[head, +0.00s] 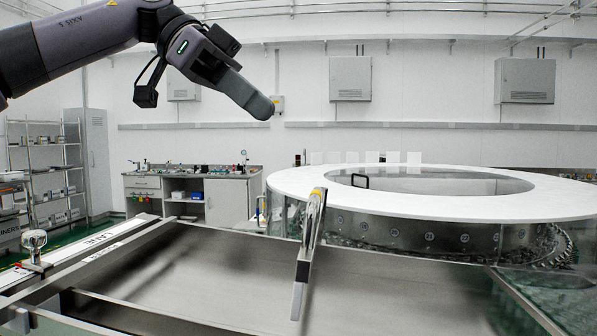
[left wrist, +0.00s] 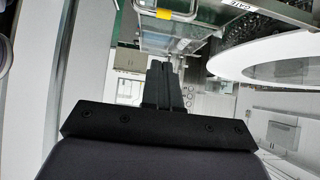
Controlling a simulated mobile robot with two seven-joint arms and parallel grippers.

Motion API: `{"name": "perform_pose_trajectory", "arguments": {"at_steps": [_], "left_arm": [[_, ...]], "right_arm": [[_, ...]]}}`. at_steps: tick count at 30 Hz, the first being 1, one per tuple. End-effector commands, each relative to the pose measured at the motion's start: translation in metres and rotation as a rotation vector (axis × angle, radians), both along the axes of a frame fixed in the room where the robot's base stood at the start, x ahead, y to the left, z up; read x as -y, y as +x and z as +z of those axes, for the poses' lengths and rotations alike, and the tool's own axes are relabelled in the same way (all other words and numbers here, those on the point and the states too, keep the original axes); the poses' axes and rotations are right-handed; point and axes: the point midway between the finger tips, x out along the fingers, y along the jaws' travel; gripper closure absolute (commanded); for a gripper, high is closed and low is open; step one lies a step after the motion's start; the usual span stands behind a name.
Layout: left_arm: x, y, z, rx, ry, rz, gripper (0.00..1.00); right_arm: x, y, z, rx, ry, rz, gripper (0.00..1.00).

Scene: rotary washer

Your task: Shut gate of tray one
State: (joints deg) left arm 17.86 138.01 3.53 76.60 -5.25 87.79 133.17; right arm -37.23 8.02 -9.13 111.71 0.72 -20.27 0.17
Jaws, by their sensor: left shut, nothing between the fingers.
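A narrow metal gate piece with a shiny handle (head: 312,215) stands at the near edge of the rotary washer, above the flat metal tray (head: 190,270). Its lower plate (head: 299,285) hangs over the tray surface. I cannot tell from here whether the gate is open or shut. My left gripper (head: 262,106) is shut and empty, high in the air above and left of the handle, touching nothing. In the left wrist view its closed fingers (left wrist: 160,68) point toward a metal handle with a yellow part (left wrist: 165,13). A label reading GATE (left wrist: 243,5) shows at the top. My right gripper is out of view.
The round washer with a white ring top (head: 420,205) and clear wall fills the right side. A metal rail (head: 100,255) and a small glass-topped knob (head: 34,243) are at the left. A bench (head: 195,195) and shelves (head: 45,170) stand behind. Air around my left gripper is clear.

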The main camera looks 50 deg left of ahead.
Motion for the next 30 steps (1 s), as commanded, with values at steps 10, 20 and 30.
{"name": "perform_pose_trajectory", "arguments": {"at_steps": [10,20,30], "left_arm": [[0.044,0.037,-0.05,-0.004,-0.001,-0.002,1.0],[0.044,0.037,-0.084,-0.002,-0.001,0.001,1.0],[0.044,0.037,-0.086,-0.002,-0.001,0.002,1.0]], "right_arm": [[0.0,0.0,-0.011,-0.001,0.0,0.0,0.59],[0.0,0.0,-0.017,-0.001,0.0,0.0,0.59],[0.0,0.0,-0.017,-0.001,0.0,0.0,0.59]]}}
